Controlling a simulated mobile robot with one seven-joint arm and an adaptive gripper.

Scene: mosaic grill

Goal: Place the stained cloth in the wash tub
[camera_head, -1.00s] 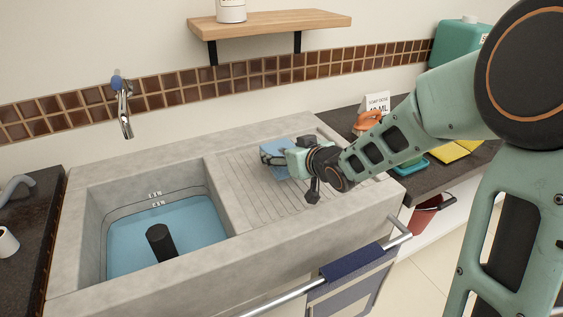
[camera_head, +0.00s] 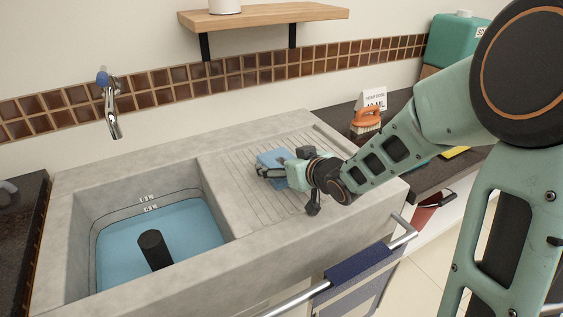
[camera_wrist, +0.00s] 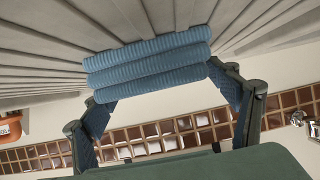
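A blue folded cloth (camera_head: 272,158) lies on the ribbed drainboard; no stain can be made out. In the wrist view the ribbed cloth roll (camera_wrist: 148,62) shows between my two spread fingertips. My gripper (camera_head: 272,171) is at the cloth, low over the drainboard, with its fingers wide apart; it also shows in the wrist view (camera_wrist: 155,88). Whether the fingertips touch the cloth's ends is hard to tell. The wash tub (camera_head: 81,235) is the concrete basin left of the drainboard, with blue water and a dark upright cylinder (camera_head: 154,250) in it.
A tap (camera_head: 109,105) stands out over the tub's back. A front rail (camera_head: 402,240) carries a dark blue cloth (camera_head: 358,263). An orange brush (camera_head: 366,121), a small sign (camera_head: 373,98) and a green container (camera_head: 456,42) are on the right counter. A wooden shelf (camera_head: 265,17) hangs above.

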